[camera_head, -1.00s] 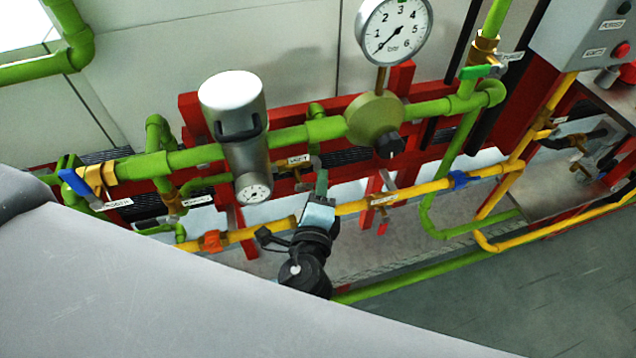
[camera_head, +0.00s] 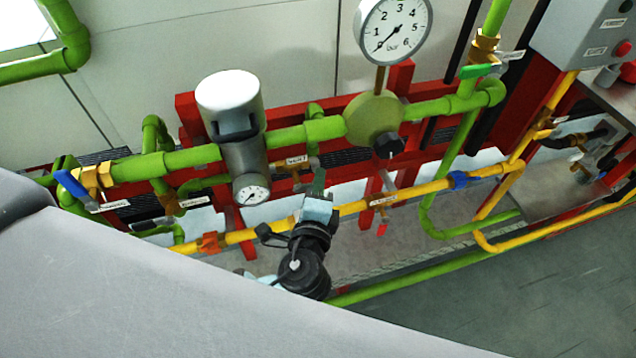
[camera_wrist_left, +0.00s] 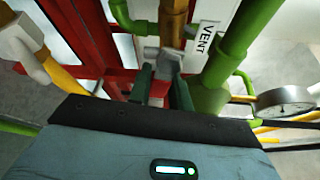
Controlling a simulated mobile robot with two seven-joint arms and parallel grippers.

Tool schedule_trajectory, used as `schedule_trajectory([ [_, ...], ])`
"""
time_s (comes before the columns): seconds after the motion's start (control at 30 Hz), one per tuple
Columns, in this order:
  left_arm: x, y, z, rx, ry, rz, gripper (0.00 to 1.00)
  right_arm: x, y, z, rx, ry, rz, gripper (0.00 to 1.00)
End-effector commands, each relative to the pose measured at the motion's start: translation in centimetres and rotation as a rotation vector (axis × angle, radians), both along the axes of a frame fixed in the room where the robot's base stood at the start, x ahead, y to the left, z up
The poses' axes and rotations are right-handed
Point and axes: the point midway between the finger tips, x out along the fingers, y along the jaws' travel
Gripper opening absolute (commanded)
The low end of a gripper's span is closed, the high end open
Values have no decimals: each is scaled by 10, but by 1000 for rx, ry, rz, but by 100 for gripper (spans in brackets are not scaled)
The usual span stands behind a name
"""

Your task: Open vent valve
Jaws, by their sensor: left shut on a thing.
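The vent valve (camera_head: 290,172) is a small brass valve on the pipework below the thick green pipe, beside a white label. In the left wrist view its brass body (camera_wrist_left: 173,22) sits at the top, next to the "VENT" label (camera_wrist_left: 207,40). My left gripper (camera_head: 318,180) reaches it from below in the head view. Its dark fingers (camera_wrist_left: 163,80) are shut on the grey handle (camera_wrist_left: 165,58) of the vent valve. The fingers hide part of the handle, so its exact angle is hard to tell. My right gripper is not in view.
A yellow pipe (camera_head: 350,208) runs close behind my left wrist. A grey cylinder with a small gauge (camera_head: 243,160) hangs left of the gripper, and a green regulator (camera_head: 373,120) is to its right. A blue-handled valve (camera_head: 72,185) is at far left.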

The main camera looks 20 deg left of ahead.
Motion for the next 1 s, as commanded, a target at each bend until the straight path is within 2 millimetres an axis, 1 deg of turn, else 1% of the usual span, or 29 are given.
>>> schedule_trajectory([
  [0.03,-1,-1,-6,-41,-20,1,0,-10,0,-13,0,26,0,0],
  [0.1,0,-1,-4,-92,-54,2,0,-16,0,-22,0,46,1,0],
  [0.2,0,-1,0,-144,-92,2,0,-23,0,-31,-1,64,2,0],
  [0.3,0,0,4,-174,-114,2,0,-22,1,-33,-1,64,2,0],
  [0.5,1,0,8,-179,-122,1,0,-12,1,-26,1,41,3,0],
  [0.6,1,0,8,-179,-122,0,0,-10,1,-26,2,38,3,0],
  [0.63,1,-1,8,-179,-122,0,23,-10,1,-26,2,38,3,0],
  [0.77,1,-1,8,-178,-122,0,40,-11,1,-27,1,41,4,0],
  [0.8,1,-1,8,-178,-122,0,42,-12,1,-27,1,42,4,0],
  [1.0,1,0,8,-177,-122,1,42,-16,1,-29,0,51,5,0],
])
